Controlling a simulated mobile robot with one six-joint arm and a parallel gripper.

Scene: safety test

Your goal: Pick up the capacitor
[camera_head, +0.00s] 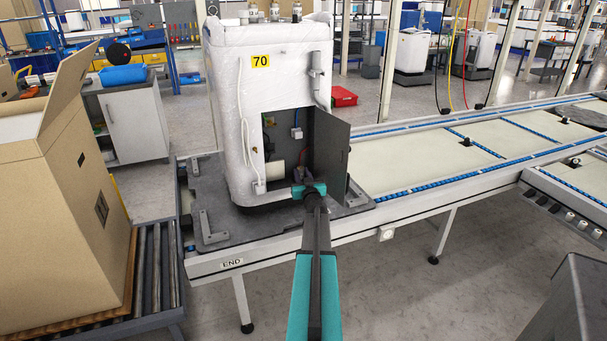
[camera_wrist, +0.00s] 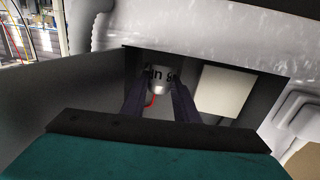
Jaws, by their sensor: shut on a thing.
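The capacitor (camera_wrist: 158,80) is a small pale, silvery cylinder with dark printing, shown inside the open compartment in the wrist view. A red wire shows beside its lower end. My gripper (camera_wrist: 160,92) has one dark finger on each side of the capacitor and is shut on it. In the head view my gripper (camera_head: 303,173) reaches into the compartment of the white machine (camera_head: 280,80) marked 70. There the capacitor is too small and covered to make out.
The compartment's dark door (camera_head: 331,150) stands open close to the right of my gripper. The machine stands on a dark pallet (camera_head: 212,200) on the conveyor (camera_head: 420,170). A large cardboard box (camera_head: 60,210) stands at left.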

